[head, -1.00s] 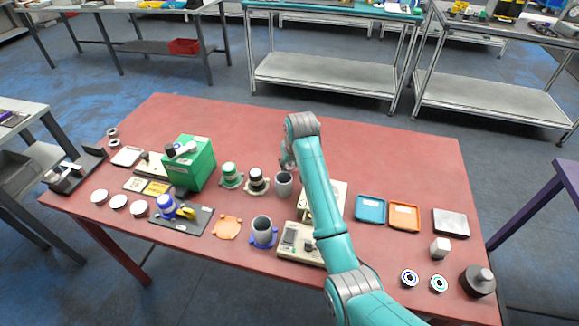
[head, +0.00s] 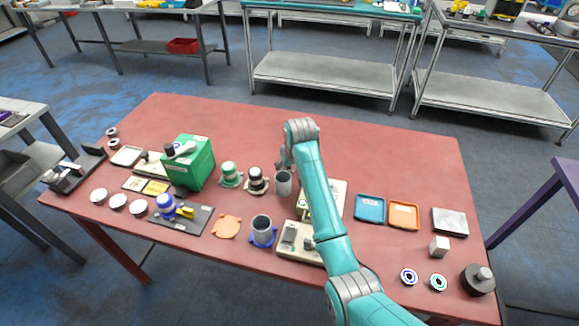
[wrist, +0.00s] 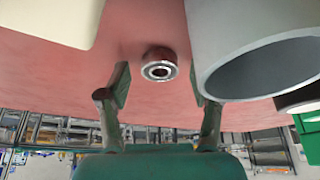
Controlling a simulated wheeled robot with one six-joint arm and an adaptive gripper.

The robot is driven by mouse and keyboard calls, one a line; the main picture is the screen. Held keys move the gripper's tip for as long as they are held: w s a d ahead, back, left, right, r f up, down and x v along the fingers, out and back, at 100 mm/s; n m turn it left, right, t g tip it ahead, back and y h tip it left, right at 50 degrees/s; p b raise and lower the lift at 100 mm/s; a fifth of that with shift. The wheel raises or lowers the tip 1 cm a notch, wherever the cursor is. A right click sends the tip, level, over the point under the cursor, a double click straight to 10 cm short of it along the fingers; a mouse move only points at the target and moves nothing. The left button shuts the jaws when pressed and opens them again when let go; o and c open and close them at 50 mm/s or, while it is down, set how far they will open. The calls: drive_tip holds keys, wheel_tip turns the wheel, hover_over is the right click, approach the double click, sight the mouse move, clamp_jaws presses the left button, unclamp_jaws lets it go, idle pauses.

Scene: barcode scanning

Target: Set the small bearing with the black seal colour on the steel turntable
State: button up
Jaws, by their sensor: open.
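A small bearing (wrist: 159,67) with a shiny metal ring and dark centre is on the red table in the wrist view; its seal colour is hard to tell. My gripper (wrist: 160,86) is open, with one finger to each side of the bearing in the picture and a gap to it. In the head view my gripper (head: 285,159) is low behind the grey cup, and the bearing is not visible there. Three pale round discs, a left one (head: 98,196), a middle one (head: 118,202) and a right one (head: 138,207), lie at the left; I cannot tell whether one is the steel turntable.
The grey cup (wrist: 255,50) stands close by the right finger in the wrist view. A blue-sealed bearing (head: 409,278) and a teal-sealed bearing (head: 438,282) lie at front right. A green box (head: 190,162) stands on the left. The back of the table is clear.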

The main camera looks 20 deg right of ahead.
drive_tip(key=v, duration=1.1)
drive_tip(key=shift+r, duration=0.25)
drive_tip(key=shift+o, duration=0.5)
drive_tip(key=shift+s+r, duration=0.2)
drive_tip(key=w+f+n, duration=0.1)
drive_tip(key=f, duration=0.2)
drive_tip(key=w+f+n+y, duration=0.1)
drive_tip(key=w+f+n, duration=0.1)
drive_tip(key=f, duration=0.2)
drive_tip(key=w+f+n, duration=0.1)
drive_tip(key=f, duration=0.3)
drive_tip(key=shift+w+d+f+y, duration=0.1)
drive_tip(key=shift+w+d+y, duration=0.1)
drive_tip(key=shift+w+y, duration=0.2)
clamp_jaws()
